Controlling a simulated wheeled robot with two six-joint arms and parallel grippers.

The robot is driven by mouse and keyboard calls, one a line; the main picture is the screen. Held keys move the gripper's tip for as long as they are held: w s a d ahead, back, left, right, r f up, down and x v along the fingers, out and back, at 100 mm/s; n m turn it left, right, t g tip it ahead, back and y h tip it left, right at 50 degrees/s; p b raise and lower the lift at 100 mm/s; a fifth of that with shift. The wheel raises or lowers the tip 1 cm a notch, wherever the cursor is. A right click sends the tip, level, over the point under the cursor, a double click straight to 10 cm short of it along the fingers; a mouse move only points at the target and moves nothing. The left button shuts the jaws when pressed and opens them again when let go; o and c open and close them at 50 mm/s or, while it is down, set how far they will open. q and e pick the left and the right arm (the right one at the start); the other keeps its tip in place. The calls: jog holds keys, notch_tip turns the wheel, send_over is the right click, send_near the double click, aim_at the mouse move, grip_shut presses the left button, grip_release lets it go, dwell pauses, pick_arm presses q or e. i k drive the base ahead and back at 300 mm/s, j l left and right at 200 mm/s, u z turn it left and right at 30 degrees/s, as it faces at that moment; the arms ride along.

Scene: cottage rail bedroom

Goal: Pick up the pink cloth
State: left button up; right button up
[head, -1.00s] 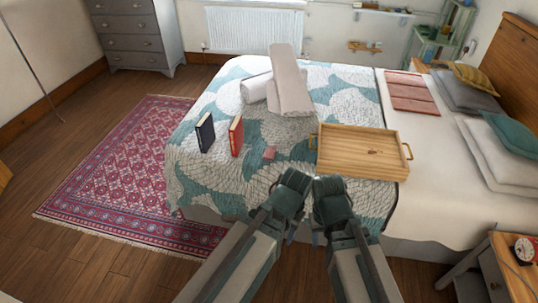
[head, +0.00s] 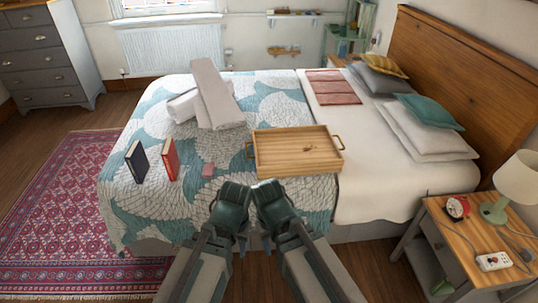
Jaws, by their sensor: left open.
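A folded pink cloth (head: 332,87) lies flat on the white sheet near the head of the bed, left of the pillows. My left gripper (head: 230,208) is open, at the near edge of the bed, apart from the folded cloth. My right gripper (head: 272,204) is close beside it. Its fingertips are hidden from view, so its opening does not show.
A wooden tray (head: 297,151) lies between my grippers and the folded cloth. Dark blue (head: 137,162) and red (head: 170,159) books stand on the quilt (head: 270,98). A nightstand (head: 470,234) with a lamp (head: 517,180) is at right.

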aim_at(207, 171)
jog(key=i+j, duration=1.05)
jog(key=i, duration=0.15)
